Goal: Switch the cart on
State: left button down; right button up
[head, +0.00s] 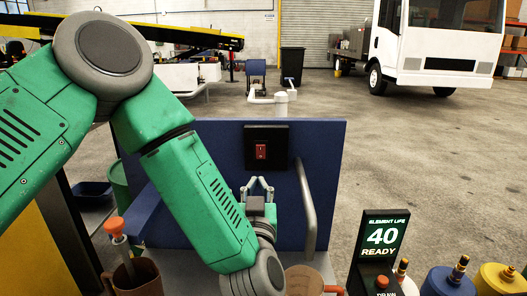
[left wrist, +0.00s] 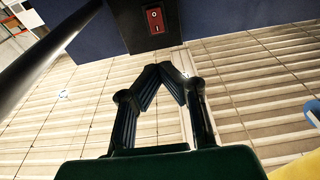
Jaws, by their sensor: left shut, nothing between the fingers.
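The cart's switch is a red rocker (head: 261,151) on a black box (head: 266,134), fixed to the blue upright panel (head: 325,150). In the left wrist view the red rocker (left wrist: 155,19) shows white marks on its face, on the black box (left wrist: 147,38). My left gripper (head: 258,182) is below the switch in the head view, apart from it. In the left wrist view its fingertips (left wrist: 160,68) meet, with nothing between them, and point toward the switch box. My right gripper is not in view.
A grey handrail (head: 306,205) stands right of the switch. A white truck (head: 440,38) stands behind on open floor.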

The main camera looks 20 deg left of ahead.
aim_at(260, 147)
pick_arm(q)
jog(key=b+x, duration=0.2)
jog(key=x, duration=1)
jog(key=shift+w+b, duration=0.3)
jog(key=shift+w, duration=0.05)
jog(key=shift+w+a+r, duration=0.1)
jog(key=shift+w+a, duration=0.1)
jog(key=shift+w, duration=0.3)
jog(key=shift+w+d, duration=0.1)
jog(key=shift+w, duration=0.05)
jog(key=shift+d+r, duration=0.15)
jog(key=shift+d, duration=0.05)
jog(key=shift+w+a+r+g+p, duration=0.2)
jog(key=shift+r+g+p, duration=0.1)
jog(key=shift+p, duration=0.7)
jog(key=shift+f+b, duration=0.3)
jog(key=shift+s+a, duration=0.1)
